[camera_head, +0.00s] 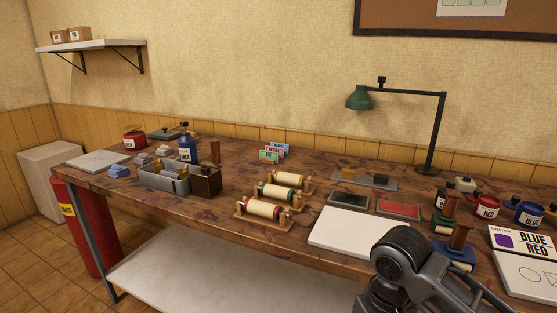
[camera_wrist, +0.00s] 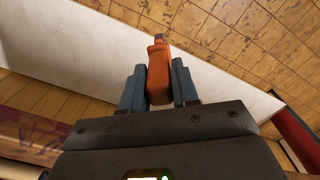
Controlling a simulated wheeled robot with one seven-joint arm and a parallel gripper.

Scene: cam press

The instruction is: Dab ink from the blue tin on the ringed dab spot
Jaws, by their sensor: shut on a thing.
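The blue tin (camera_head: 529,212) stands open-topped or dark-lidded, I cannot tell, at the right end of the bench, labelled BLUE. My gripper (camera_wrist: 159,84) is shut on an orange-red handled tool (camera_wrist: 158,70) with a small dark purplish end, in the wrist view. Below the tool are the lower shelf and the floor, so it is held away from the bench top. In the head view my arm rises at the bottom right and the gripper's fingers are hidden. I cannot make out a ringed dab spot; a white slab (camera_head: 350,232) lies at the bench's front.
A red tin (camera_head: 486,207) stands left of the blue one. A BLUE RED card (camera_head: 524,242) and a sheet with outlined shapes (camera_head: 525,275) lie at the right. Rollers (camera_head: 280,192), stamps with brown handles (camera_head: 461,236) and a green lamp (camera_head: 358,97) stand on the bench.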

